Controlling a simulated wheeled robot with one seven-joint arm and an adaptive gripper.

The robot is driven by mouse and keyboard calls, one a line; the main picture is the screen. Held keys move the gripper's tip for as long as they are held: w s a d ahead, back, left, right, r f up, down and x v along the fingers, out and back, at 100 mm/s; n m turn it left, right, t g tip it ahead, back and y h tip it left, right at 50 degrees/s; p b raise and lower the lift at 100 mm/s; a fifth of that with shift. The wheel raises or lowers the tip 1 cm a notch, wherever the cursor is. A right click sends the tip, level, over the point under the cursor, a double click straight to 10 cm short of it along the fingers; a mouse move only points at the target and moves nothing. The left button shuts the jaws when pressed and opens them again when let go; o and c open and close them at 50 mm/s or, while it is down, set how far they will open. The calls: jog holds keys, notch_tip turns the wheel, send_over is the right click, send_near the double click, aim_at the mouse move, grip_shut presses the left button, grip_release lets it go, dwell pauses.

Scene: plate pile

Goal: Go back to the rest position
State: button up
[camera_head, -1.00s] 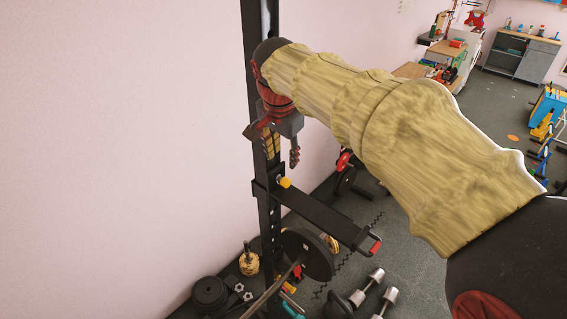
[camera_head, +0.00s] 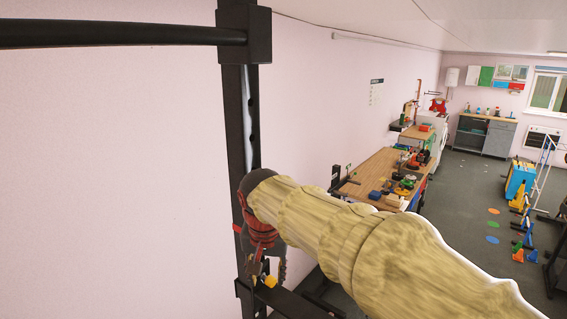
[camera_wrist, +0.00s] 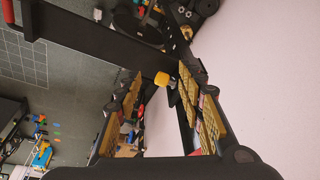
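My gripper (camera_head: 264,268) is at the end of my arm, left of centre in the head view, in front of the black rack upright (camera_head: 240,130). In the wrist view my gripper (camera_wrist: 162,92) has its two fingers spread apart, with nothing held between them. A yellow knob (camera_wrist: 162,79) on the rack shows beyond the gap between the fingers. The same knob shows in the head view just below the gripper. I cannot tell whether the gripper touches the rack.
A black rack arm (camera_wrist: 90,38) crosses the wrist view, with a dark weight plate (camera_wrist: 127,25) beyond it. A black bar (camera_head: 110,34) crosses the upper left of the head view. A cluttered wooden workbench (camera_head: 378,172) stands behind.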

jog(key=s+d+f+t+b, duration=0.1)
jog(key=s+d+f+b, duration=1)
jog(key=f, duration=0.4)
jog(key=s+d+f+n+t+b, duration=0.1)
jog(key=s+d+f+b, duration=1.1)
jog(key=s+f+b, duration=0.2)
jog(key=shift+s+d+f+n+b, duration=0.15)
jog(key=shift+f+n+b, duration=0.15)
jog(key=shift+f+b, duration=0.5)
